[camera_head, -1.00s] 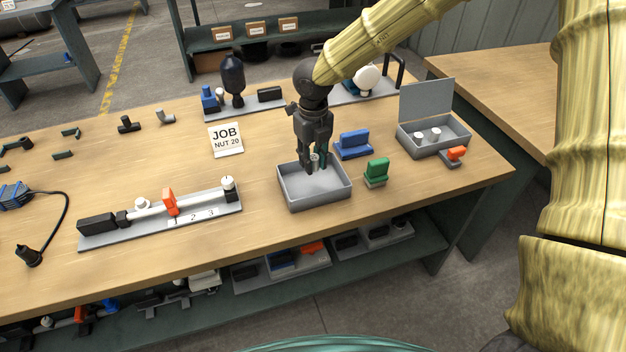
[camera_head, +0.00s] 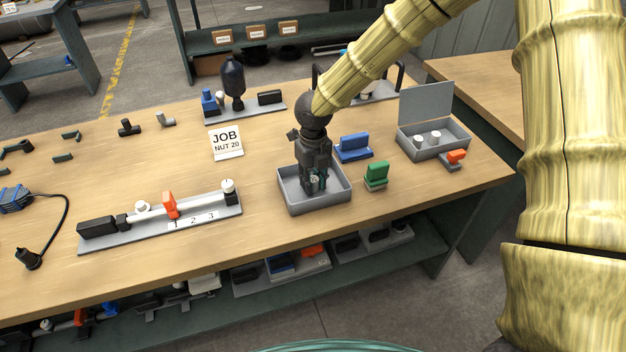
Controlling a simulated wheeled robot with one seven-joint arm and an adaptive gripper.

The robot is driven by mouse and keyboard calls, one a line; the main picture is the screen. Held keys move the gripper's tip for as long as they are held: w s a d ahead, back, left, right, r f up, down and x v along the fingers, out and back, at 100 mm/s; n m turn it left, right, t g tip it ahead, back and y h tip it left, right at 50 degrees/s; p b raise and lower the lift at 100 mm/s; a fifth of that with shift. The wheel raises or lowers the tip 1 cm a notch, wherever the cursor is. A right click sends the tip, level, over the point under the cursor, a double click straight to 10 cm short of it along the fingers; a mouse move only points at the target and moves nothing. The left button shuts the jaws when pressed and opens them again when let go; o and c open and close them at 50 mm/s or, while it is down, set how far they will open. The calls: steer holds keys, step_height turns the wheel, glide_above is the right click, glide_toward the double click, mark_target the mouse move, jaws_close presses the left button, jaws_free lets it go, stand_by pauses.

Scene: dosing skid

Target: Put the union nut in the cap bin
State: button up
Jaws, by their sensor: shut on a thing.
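My gripper (camera_head: 315,184) points down inside the open grey bin (camera_head: 328,209) near the front of the bench, with its fingertips low between the bin's walls. It is shut on a small part, which I take to be the union nut; the fingers hide nearly all of it in this view. I cannot tell whether the part touches the bin floor. A white sign (camera_head: 226,142) behind reads "JOB NUT 20".
A blue block (camera_head: 353,147) and a green block (camera_head: 376,176) stand right of the bin. A lidded grey box (camera_head: 434,139) with white caps is farther right, beside an orange-topped part (camera_head: 455,160). A pipe assembly (camera_head: 160,215) lies left.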

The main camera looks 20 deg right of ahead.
mark_target(313, 178)
steer(key=o, duration=0.9)
steer(key=shift+c, duration=0.2)
step_height(313, 178, up, 12)
steer(key=shift+r, duration=0.15)
